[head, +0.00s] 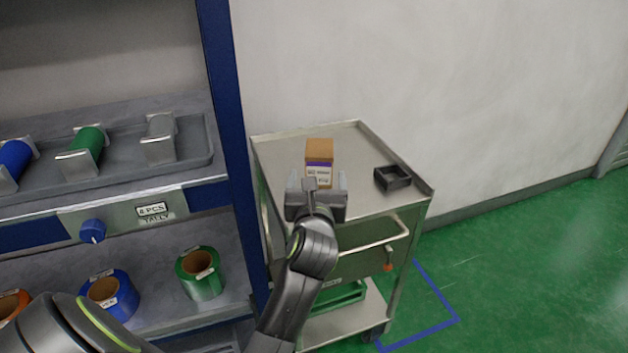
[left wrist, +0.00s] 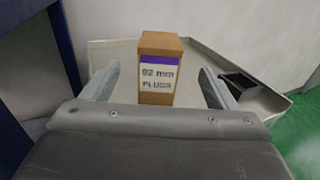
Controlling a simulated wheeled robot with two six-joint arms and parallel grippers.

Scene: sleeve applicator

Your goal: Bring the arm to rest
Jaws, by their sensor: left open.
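My left gripper (head: 317,182) is open over the near part of the metal cart's top, with its arm reaching up from the bottom of the head view. In the left wrist view its two fingers (left wrist: 158,84) stand apart. A brown box (head: 319,152) with a purple band stands upright on the cart just beyond the fingers. In the left wrist view the box (left wrist: 159,68) reads "92 mm PLUGS" and shows between the fingers, with a gap on each side. My right gripper is not in view.
The metal cart (head: 268,150) has a raised rim, and a small dark open tray (head: 392,178) sits at its right. A blue-framed rack (head: 222,90) on the left holds a green roll (head: 89,142) and several other rolls. Green floor is clear at right.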

